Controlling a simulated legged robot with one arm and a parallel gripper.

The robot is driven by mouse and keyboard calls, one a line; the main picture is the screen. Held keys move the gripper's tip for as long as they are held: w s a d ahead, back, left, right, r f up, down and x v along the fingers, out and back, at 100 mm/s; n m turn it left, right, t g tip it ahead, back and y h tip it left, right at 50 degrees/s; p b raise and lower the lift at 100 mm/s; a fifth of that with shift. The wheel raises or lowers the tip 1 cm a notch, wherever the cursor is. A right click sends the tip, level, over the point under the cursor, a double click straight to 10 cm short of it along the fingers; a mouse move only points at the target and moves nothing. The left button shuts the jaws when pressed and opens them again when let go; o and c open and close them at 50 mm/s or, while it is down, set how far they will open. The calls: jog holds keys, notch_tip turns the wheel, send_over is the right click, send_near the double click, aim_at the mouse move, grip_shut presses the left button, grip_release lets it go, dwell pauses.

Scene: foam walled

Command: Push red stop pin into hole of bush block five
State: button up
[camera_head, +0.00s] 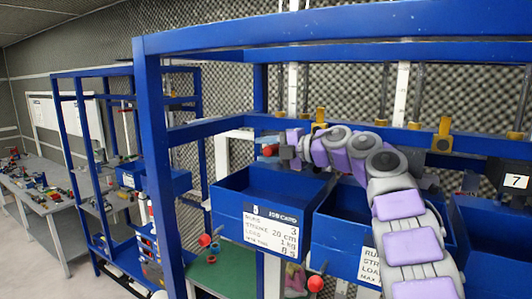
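My arm reaches in from the lower right over the blue bins, and my gripper (286,151) is at its far end, pointing left. A red ball-shaped knob (270,150), which may be the red stop pin, is right at the gripper's tip. I cannot tell whether the gripper holds it or only touches it. A yellow block (320,118) stands behind my wrist near the blue rail. Which block is bush block five, and its hole, I cannot make out.
Blue frame bars (330,45) cross above my arm, and a blue post (158,170) stands at left. Another blue bin (340,225) lies under my arm. Other red balls (204,240) and (316,283) show lower down. A cluttered table (45,195) stands far left.

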jog(key=o, duration=0.4)
jog(key=b+v, duration=0.1)
jog(key=v, duration=0.6)
jog(key=shift+d+b, duration=0.35)
jog(key=shift+f, duration=0.1)
jog(key=shift+c, duration=0.2)
